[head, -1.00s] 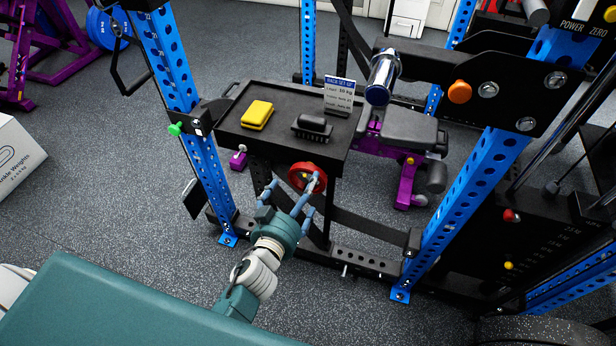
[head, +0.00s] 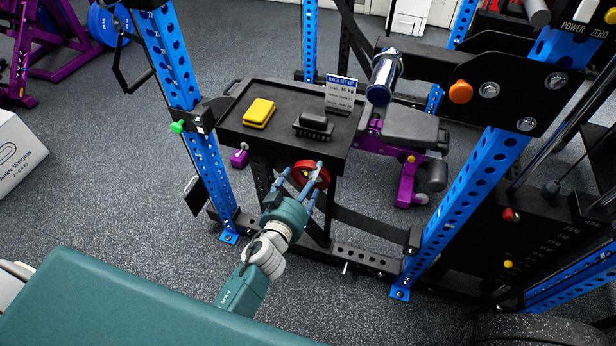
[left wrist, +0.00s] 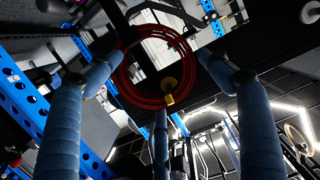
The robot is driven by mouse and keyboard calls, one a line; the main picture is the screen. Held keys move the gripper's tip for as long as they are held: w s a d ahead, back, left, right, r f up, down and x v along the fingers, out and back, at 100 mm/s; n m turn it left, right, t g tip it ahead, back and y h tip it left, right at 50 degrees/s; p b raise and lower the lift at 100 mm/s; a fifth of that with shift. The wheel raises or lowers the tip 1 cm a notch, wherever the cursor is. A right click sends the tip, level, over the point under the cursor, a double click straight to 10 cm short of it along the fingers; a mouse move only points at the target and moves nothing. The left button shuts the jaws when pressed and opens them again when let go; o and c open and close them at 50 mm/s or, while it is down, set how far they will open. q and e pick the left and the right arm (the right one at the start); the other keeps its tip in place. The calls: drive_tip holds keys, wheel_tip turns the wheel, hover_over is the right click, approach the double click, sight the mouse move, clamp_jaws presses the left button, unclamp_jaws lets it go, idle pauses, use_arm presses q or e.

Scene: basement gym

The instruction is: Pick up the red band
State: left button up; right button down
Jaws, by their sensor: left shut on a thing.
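The red band (head: 301,167) is a coiled ring below the front edge of the black tray, on the front of the rack. In the left wrist view the red band (left wrist: 118,75) shows as several loops between my blue fingers, with a yellow-tipped peg (left wrist: 169,88) inside the ring. My left gripper (head: 302,177) is shut on the red band; its fingers (left wrist: 160,100) partly hide the band in the head view. The band is still at the peg. My right gripper is in neither view.
The black tray (head: 270,135) holds a yellow block (head: 259,112), a black brush-like object (head: 313,126) and a small sign (head: 341,92). Blue uprights (head: 205,165) (head: 455,210) stand either side. A low black crossbar (head: 365,262) lies near the floor.

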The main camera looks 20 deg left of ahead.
sight(308, 169)
use_arm(q)
drive_tip(key=shift+r, duration=0.45)
drive_tip(key=r, duration=0.1)
drive_tip(key=r+p, duration=0.1)
drive_tip(key=shift+s+r, duration=0.2)
drive_tip(key=shift+r, duration=0.15)
drive_tip(key=s+b, duration=0.4)
drive_tip(key=s, duration=1.3)
drive_tip(key=shift+s+a, duration=0.3)
